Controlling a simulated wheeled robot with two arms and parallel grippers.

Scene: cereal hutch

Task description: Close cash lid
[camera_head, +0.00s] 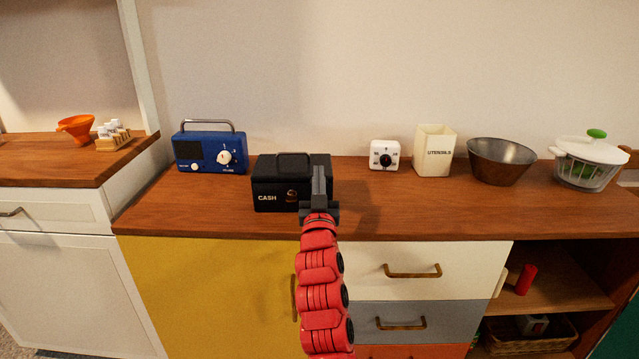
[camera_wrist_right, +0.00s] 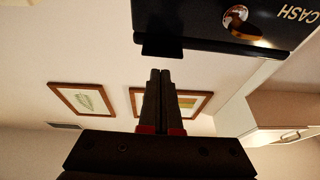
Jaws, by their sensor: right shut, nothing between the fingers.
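The black cash box (camera_head: 278,190) stands on the wooden counter, with "CASH" and a round lock on its front and a handle on top. Its lid (camera_head: 275,170) looks down, or nearly so; I cannot tell whether a small gap is left. My right gripper (camera_head: 319,170) is shut and empty, its fingers pointing up and overlapping the right part of the box in the head view. In the right wrist view the box (camera_wrist_right: 195,15) appears upside down beyond the shut fingertips (camera_wrist_right: 161,73); contact cannot be told. My left gripper is not in view.
A blue radio (camera_head: 209,152) stands left of the box. To the right are a white timer (camera_head: 384,154), a utensils holder (camera_head: 435,150), a metal bowl (camera_head: 500,160) and a salad spinner (camera_head: 588,163). The counter front (camera_head: 420,215) is clear.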

